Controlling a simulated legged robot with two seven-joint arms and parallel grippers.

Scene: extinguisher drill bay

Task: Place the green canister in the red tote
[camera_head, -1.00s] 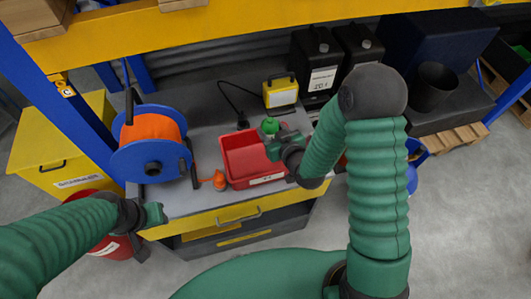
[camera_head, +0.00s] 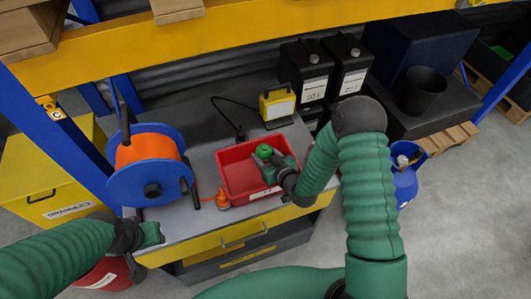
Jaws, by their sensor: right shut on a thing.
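The red tote (camera_head: 228,160) stands on the grey workbench, its open top facing up. The green canister (camera_head: 263,150) shows as a small round green top over the right part of the tote. My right gripper (camera_head: 272,164) is shut on it and reaches in over the tote's right side. The canister's lower part is hidden, so I cannot tell whether it touches the tote floor. My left gripper (camera_head: 150,236) is by the bench's front left edge, away from the tote; its opening is not clear.
An orange and blue cable reel (camera_head: 150,170) stands left of the tote. A small orange object (camera_head: 223,199) is at the tote's front left corner. A yellow lamp (camera_head: 277,103) and black jerrycans (camera_head: 306,72) stand behind. A yellow shelf beam (camera_head: 240,30) crosses above.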

